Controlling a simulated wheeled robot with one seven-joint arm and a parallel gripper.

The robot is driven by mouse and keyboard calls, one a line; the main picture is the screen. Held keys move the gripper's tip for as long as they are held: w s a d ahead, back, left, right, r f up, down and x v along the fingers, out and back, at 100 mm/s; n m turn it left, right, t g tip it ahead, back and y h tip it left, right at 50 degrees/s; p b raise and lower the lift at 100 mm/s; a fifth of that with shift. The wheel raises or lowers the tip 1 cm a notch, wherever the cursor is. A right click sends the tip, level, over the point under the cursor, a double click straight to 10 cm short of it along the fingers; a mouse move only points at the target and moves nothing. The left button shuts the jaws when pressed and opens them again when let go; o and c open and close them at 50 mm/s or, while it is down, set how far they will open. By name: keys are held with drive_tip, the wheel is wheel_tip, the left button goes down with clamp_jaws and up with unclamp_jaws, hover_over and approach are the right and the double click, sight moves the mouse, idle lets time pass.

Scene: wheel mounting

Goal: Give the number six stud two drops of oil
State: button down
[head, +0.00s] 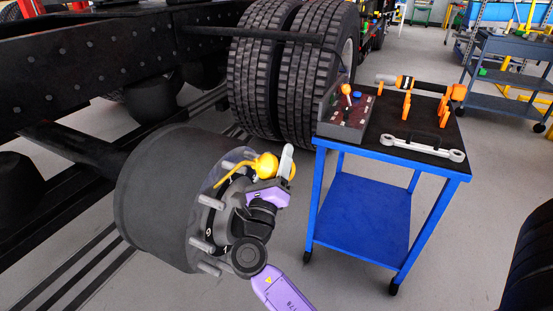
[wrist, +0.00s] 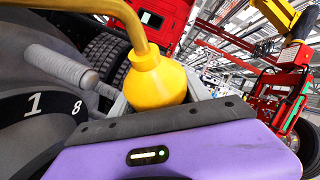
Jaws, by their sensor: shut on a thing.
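My gripper (head: 272,172) is shut on a yellow oil can (head: 266,166) and holds it in front of the wheel hub (head: 165,205). The can's thin curved spout (head: 235,171) points left toward the hub's upper studs. Several grey studs, one of them at the left of the hub face (head: 211,201), stick out around it. In the wrist view the can's round yellow body (wrist: 158,82) sits between the fingers, and its spout runs up and left out of the picture. A stud (wrist: 62,68) stands near the numbers 1 and 8 on a black ring (wrist: 38,108). I cannot make out the number six.
A blue cart (head: 375,160) stands right of the hub, with a control box (head: 345,112), a long wrench (head: 422,148) and an orange-and-black tool (head: 405,82) on top. Twin tyres (head: 285,75) are behind. Floor is clear between hub and cart.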

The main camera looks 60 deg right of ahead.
drive_tip(key=shift+f, duration=0.1)
drive_tip(key=shift+a+f+b, duration=0.1)
drive_tip(key=shift+f+b, duration=0.2)
drive_tip(key=shift+f, duration=1.15)
drive_tip(key=shift+p, duration=0.5)
drive_tip(key=shift+r, duration=0.2)
idle(0.4)
wheel_tip(320, 180, up, 5)
drive_tip(key=p, duration=0.6)
drive_tip(key=shift+f, duration=0.15)
